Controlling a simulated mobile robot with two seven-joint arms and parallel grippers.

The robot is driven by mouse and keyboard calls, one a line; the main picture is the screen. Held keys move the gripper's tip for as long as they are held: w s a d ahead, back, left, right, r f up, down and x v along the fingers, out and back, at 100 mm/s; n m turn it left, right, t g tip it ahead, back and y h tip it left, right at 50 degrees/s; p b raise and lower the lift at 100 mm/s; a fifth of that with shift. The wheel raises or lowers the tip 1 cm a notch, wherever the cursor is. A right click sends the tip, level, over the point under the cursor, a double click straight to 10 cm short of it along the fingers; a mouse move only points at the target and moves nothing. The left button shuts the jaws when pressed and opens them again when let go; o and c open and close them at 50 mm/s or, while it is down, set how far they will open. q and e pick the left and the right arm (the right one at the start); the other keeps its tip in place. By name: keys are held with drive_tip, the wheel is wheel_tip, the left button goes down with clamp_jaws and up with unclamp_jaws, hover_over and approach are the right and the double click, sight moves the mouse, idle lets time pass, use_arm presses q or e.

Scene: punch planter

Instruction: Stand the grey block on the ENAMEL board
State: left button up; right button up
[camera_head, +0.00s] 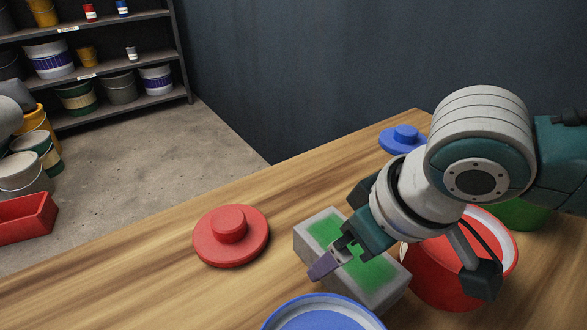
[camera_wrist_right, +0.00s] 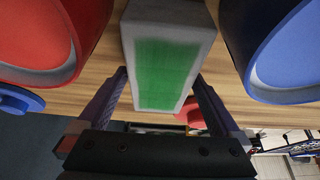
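The grey block (camera_head: 312,252) with a green patch on its upper face lies on the wooden table, in the middle right of the head view. It also shows between my fingers in the right wrist view (camera_wrist_right: 172,25). My right gripper (camera_head: 336,256) is over the block, its fingers down along the block's two long sides. In the right wrist view the fingertips (camera_wrist_right: 161,76) are set wide and lie close against the block's edges. Whether they press on it cannot be told. I see no board marked ENAMEL. My left gripper is out of view.
A red lid (camera_head: 231,236) lies left of the block and a blue lid (camera_head: 402,139) at the far edge. A red bucket (camera_head: 440,280) stands close right of the block, a blue one (camera_head: 285,312) in front. A green container (camera_head: 522,215) is behind. The table's left part is clear.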

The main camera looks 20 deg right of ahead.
drive_tip(key=p+v, duration=0.5)
drive_tip(key=v, duration=0.7)
drive_tip(key=shift+y, duration=0.6)
drive_tip(key=s+a, duration=0.4)
drive_tip(key=shift+s+a+f, duration=0.15)
drive_tip(key=shift+s+f, duration=0.15)
drive_tip(key=shift+s, duration=0.05)
drive_tip(key=s+d+f+m+h, duration=0.2)
drive_tip(key=s+d, duration=0.4)
drive_tip(key=s, duration=0.1)
drive_tip(key=n+t+y+p, duration=0.2)
drive_tip(key=t, duration=0.2)
approach(356, 257)
drive_tip(key=f, duration=0.1)
drive_tip(key=b+x, duration=0.2)
drive_tip(key=x, duration=0.2)
drive_tip(key=shift+w+a, duration=0.1)
drive_tip(key=shift+w, duration=0.35)
drive_tip(key=b+x, duration=0.2)
drive_tip(key=x, duration=0.4)
drive_tip(key=shift+w+a+r, duration=0.1)
drive_tip(key=shift+w+r, duration=0.05)
drive_tip(key=shift+w, duration=0.05)
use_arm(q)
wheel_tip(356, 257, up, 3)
